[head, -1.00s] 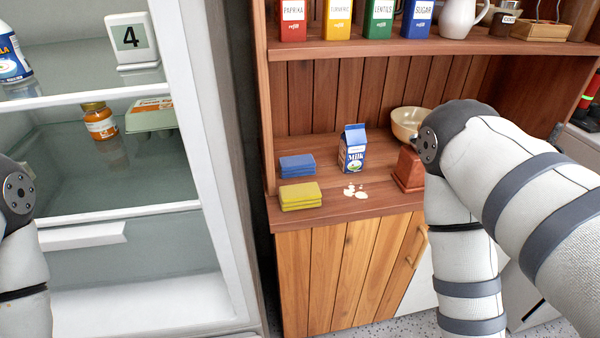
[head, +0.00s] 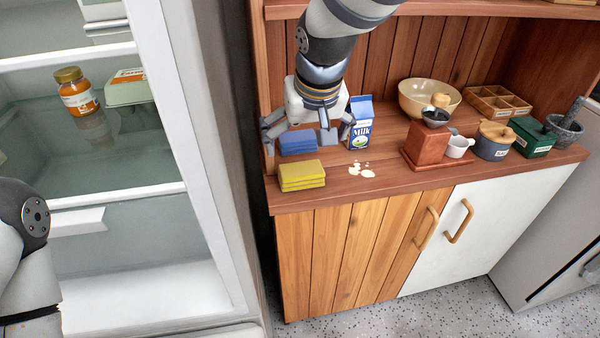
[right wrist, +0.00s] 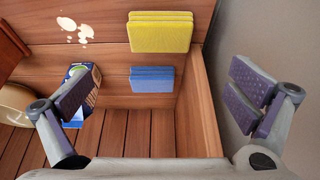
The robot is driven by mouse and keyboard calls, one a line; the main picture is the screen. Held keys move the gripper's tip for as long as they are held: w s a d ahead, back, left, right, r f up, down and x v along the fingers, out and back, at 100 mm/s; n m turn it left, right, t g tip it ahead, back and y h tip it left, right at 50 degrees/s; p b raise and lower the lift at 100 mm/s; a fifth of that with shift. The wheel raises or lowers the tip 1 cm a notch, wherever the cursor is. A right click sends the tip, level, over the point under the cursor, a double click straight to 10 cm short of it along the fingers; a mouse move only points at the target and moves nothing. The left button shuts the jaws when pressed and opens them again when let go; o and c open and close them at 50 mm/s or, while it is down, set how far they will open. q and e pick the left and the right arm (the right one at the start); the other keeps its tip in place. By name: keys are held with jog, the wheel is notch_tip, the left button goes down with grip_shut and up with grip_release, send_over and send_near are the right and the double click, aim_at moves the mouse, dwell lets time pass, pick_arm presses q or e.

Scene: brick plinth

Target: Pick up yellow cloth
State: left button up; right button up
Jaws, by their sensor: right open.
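The yellow cloth (head: 302,176) is a folded stack lying at the front left of the wooden counter. In the right wrist view the yellow cloth (right wrist: 160,33) is at the top centre, beyond the blue cloth (right wrist: 152,80). My right gripper (head: 304,134) is open and empty, pointing down over the counter. It is behind the yellow cloth in the head view, near the folded blue cloth (head: 298,142), and partly covers the blue one. Its fingers (right wrist: 163,98) are spread wide in the right wrist view. My left gripper is out of frame; only part of that arm shows.
The milk carton (head: 360,122) stands right of my right gripper. White spills (head: 362,170) lie in front of it. A red-brown grinder (head: 427,145) and a cream bowl (head: 416,97) are further right. The open fridge (head: 205,150) is at the left.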

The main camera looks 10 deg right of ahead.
aim_at(301, 169)
jog(key=x, duration=0.4)
jog(key=b+x, duration=0.1)
jog(key=x, duration=0.7)
jog(key=shift+s+f+b, duration=0.1)
jog(key=shift+s+b, duration=0.2)
jog(key=shift+b, duration=0.05)
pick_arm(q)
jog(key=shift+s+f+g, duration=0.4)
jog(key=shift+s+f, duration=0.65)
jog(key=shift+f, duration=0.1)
pick_arm(e)
jog(key=c, duration=1.2)
